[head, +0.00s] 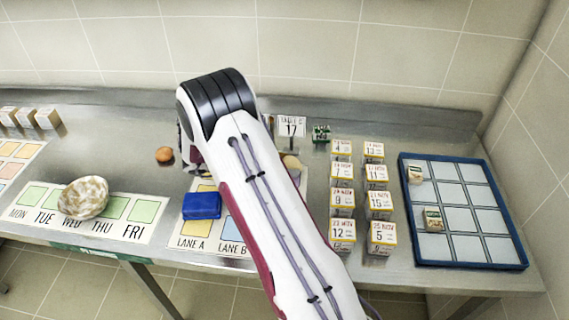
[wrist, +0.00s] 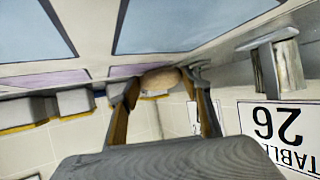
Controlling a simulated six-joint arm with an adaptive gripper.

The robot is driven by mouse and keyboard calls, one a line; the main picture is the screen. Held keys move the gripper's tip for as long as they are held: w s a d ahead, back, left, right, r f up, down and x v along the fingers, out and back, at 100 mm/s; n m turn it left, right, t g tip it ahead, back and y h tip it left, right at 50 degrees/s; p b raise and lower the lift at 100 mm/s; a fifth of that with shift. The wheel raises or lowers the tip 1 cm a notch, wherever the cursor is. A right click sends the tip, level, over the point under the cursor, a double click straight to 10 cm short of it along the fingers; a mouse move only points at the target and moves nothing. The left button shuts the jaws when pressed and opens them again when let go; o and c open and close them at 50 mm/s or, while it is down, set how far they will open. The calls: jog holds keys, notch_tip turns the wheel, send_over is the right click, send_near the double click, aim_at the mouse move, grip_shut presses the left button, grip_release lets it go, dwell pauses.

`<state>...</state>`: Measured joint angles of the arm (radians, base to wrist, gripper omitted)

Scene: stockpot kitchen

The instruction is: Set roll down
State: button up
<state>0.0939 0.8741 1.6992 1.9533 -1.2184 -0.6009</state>
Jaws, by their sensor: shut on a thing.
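In the wrist view a tan-brown roll (wrist: 160,78) sits between the fingertips of my gripper (wrist: 163,88), which is shut on it. The roll is close to the mat with blue and purple areas, which shows at the top of this inverted view; I cannot tell whether they touch. In the head view my arm hides most of the gripper and the held roll. The lane mat (head: 193,243) with LANE A and LANE B lies partly behind my arm. A brown rounded item (head: 163,154) rests on the counter left of the arm, and a tan item (head: 291,162) shows just right of it.
A blue box (head: 201,206) stands on the lane mat. A speckled bowl (head: 84,197) sits on the weekday mat (head: 151,234). Several dated cartons (head: 342,200) stand right, beside a blue-rimmed tray (head: 490,262). A table sign (head: 291,126) stands behind; a 26 sign (wrist: 285,130) shows in the wrist view.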

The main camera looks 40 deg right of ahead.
jog(key=shift+f, duration=0.15)
jog(key=o, duration=1)
jog(key=shift+a+r, duration=0.1)
jog(key=shift+r, duration=0.1)
jog(key=v, duration=1.1)
jog(key=shift+a+r, duration=0.1)
jog(key=shift+a, duration=0.3)
jog(key=shift+w, duration=0.1)
